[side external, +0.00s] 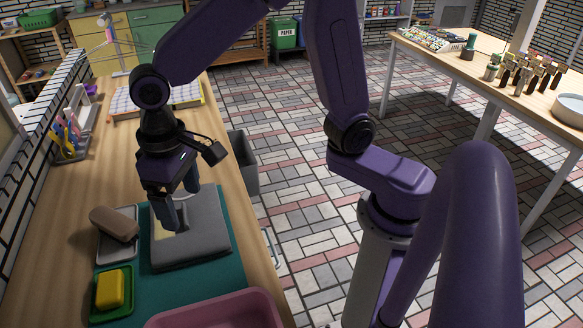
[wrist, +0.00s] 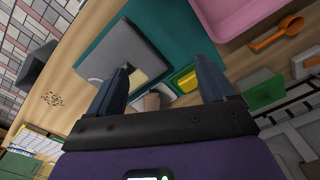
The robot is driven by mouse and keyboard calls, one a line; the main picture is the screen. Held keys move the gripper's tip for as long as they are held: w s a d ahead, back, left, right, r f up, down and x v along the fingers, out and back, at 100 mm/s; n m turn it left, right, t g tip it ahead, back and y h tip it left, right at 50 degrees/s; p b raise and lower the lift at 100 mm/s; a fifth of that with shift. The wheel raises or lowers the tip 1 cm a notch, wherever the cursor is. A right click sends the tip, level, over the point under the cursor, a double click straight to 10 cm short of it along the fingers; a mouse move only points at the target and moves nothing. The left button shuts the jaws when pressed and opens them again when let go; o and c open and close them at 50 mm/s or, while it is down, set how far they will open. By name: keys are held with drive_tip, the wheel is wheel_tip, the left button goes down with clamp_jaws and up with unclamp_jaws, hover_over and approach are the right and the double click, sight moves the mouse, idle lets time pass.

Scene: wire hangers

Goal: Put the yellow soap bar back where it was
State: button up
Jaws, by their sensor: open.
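The yellow soap bar (side external: 109,289) lies in a small green dish (side external: 123,313) on the teal mat, near the front left of the side view. In the wrist view the yellow soap bar (wrist: 187,81) shows near the right finger. My gripper (side external: 180,211) is open and empty, pointing down over the grey folded pad (side external: 205,232). It is behind and to the right of the soap, apart from it. In the wrist view the gripper's fingers (wrist: 164,66) are spread wide. A finger hides part of the dish.
A brown bar (side external: 114,223) rests on a grey tray (side external: 106,253) beside the pad. A pink tub (side external: 215,312) stands at the front on the teal mat (side external: 233,276). A rack with coloured tools (side external: 70,135) stands by the wall. A dark bin (side external: 243,163) is beside the bench.

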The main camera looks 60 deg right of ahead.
drive_tip(key=s+d+n, duration=0.9)
drive_tip(key=s+d, duration=0.7)
drive_tip(key=s, duration=0.1)
drive_tip(key=shift+s+d+f, duration=0.2)
drive_tip(key=shift+s+d, duration=0.05)
